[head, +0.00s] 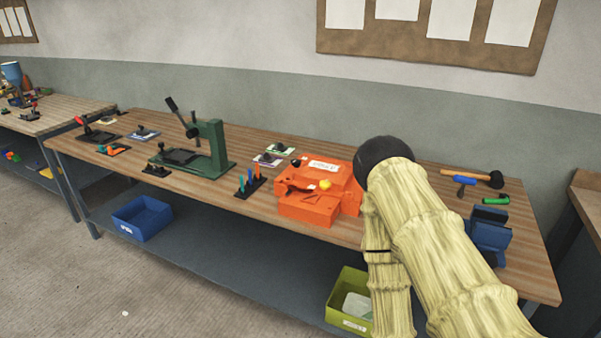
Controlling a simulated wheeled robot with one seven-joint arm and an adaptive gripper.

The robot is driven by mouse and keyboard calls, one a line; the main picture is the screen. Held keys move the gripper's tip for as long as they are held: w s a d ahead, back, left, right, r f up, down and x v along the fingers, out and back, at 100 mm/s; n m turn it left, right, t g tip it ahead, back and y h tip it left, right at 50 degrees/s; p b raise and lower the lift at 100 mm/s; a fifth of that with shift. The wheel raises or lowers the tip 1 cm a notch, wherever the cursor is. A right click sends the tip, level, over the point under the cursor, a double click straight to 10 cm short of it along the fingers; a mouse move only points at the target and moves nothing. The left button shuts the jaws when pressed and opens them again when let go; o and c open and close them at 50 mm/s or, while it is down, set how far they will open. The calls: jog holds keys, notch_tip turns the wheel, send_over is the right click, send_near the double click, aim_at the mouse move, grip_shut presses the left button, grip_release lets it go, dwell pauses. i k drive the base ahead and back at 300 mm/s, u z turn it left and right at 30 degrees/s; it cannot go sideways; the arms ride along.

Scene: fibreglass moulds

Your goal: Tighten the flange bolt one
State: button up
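An orange mould (308,205) sits on the wooden bench (235,205), right of its middle. It has a white label on top, a yellow round part (325,184) and a small dark part (296,163) at its upper left. Flange bolt one cannot be told apart at this size. My arm (430,225), in a pale yellow sleeve, reaches in from the lower right to a dark rounded end beside the mould. It covers the mould's right side. My gripper does not show; the arm hides whatever is beyond it.
A green press (212,150) and a rack of coloured tools (249,182) stand left of the mould. A hammer (475,177), a screwdriver (465,184) and a blue vise (488,235) are at the right. A blue bin (142,217) and green bin (347,285) are below.

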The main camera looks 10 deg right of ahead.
aim_at(295, 163)
jog(key=z, duration=0.3)
jog(key=k, duration=0.25)
jog(key=u, duration=1.25)
jog(key=i, duration=1.55)
jog(key=z, duration=0.7)
